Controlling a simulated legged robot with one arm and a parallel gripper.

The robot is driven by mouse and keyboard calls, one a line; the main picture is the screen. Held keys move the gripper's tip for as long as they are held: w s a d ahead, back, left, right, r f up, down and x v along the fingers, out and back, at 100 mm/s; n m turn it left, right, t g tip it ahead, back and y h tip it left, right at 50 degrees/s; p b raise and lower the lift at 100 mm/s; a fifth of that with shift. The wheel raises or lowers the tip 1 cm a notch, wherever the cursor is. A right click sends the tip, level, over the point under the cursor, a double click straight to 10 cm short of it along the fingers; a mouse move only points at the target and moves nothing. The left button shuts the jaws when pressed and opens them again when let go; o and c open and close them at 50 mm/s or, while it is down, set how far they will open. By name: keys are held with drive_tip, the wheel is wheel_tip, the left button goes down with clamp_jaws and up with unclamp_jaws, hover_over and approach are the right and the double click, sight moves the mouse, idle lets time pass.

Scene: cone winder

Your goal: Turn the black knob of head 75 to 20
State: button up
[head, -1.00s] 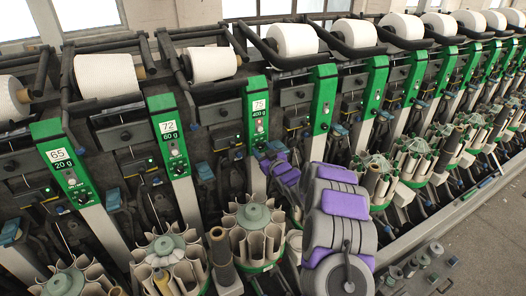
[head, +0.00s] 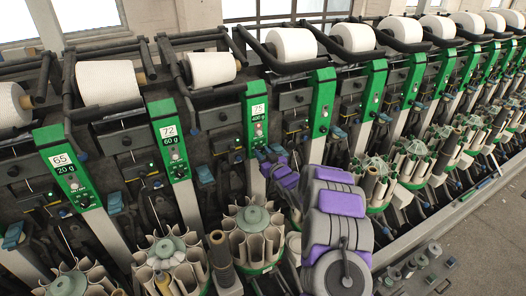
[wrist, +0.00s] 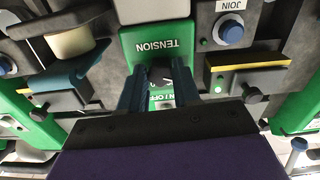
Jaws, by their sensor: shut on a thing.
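Head 75 (head: 258,116) is a green panel with a white 75 label and a 400 g sign, near the middle of the head view. My gripper (head: 267,154) reaches its lower part from the right and hides the knob there. In the wrist view my gripper (wrist: 161,88) has its two dark fingers on either side of the black knob (wrist: 158,83), shut on it. The knob sits below the upside-down TENSION lettering (wrist: 165,46) and above a partly covered ON / OFF label. The dial scale is mostly hidden, so I cannot read the setting.
Head 72 (head: 170,140) and head 65 (head: 65,170) stand to the left, with more green heads to the right. A blue JOIN button (wrist: 231,31) is right of the knob in the wrist view. Round bobbin magazines (head: 253,222) stand below.

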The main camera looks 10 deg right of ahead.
drive_tip(key=m+p, duration=0.3)
drive_tip(key=p, duration=0.1)
drive_tip(key=shift+r, duration=0.1)
drive_tip(key=m+p, duration=0.3)
drive_tip(key=m, duration=0.2)
drive_tip(key=shift+s, duration=0.1)
drive_tip(key=shift+f, duration=0.2)
drive_tip(key=o, duration=1.1)
drive_tip(key=shift+c, duration=0.2)
drive_tip(key=p+v, duration=0.1)
drive_tip(key=v, duration=1.6)
drive_tip(key=shift+p, duration=0.3)
drive_tip(key=shift+r, duration=0.1)
